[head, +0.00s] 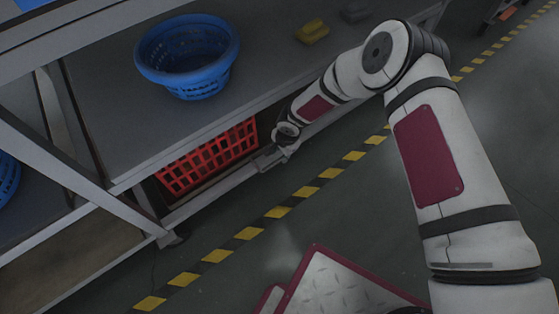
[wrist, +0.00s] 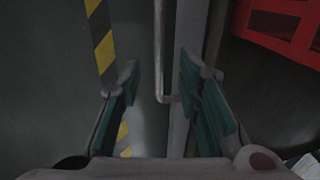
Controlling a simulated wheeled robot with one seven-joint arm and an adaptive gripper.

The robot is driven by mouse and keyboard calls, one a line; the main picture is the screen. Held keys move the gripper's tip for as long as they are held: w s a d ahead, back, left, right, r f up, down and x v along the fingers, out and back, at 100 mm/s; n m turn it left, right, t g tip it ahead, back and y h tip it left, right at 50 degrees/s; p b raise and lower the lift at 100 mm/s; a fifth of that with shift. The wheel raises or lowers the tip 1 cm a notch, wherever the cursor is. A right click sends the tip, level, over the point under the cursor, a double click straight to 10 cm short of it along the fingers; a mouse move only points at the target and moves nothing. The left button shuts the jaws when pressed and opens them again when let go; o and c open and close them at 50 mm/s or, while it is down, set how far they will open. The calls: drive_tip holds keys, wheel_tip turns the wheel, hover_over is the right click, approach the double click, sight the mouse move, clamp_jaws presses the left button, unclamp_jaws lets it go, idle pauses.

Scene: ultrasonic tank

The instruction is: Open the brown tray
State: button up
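Under the grey table a red crate (head: 207,160) stands low behind a pale rail (head: 210,196). A dark brownish surface shows only as a thin strip under the crate, so I cannot tell the brown tray clearly. My gripper (head: 268,160) is at the right end of that rail, small and partly hidden by its own wrist. In the wrist view my gripper (wrist: 160,85) is open, its green-padded fingers apart. A thin bent metal bar (wrist: 160,50), like a handle, runs between the fingers beside the grey rail (wrist: 186,60). No finger clearly touches the bar.
A blue basket (head: 187,55) and a yellow item (head: 312,31) stand on the tabletop (head: 120,120). A brown lower surface (head: 60,245) lies behind the table's legs at the left. Yellow-black floor tape (head: 277,212) runs along the table, with open floor beyond.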

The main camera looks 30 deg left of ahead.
sight(279, 161)
drive_tip(key=f, duration=0.2)
drive_tip(key=f+b, duration=0.1)
drive_tip(key=a+f, duration=0.1)
drive_tip(key=f, duration=0.1)
drive_tip(key=shift+w+f+b, duration=0.2)
drive_tip(key=shift+f+b, duration=0.1)
drive_tip(key=shift+b, duration=0.1)
drive_tip(key=shift+c, duration=0.3)
clamp_jaws()
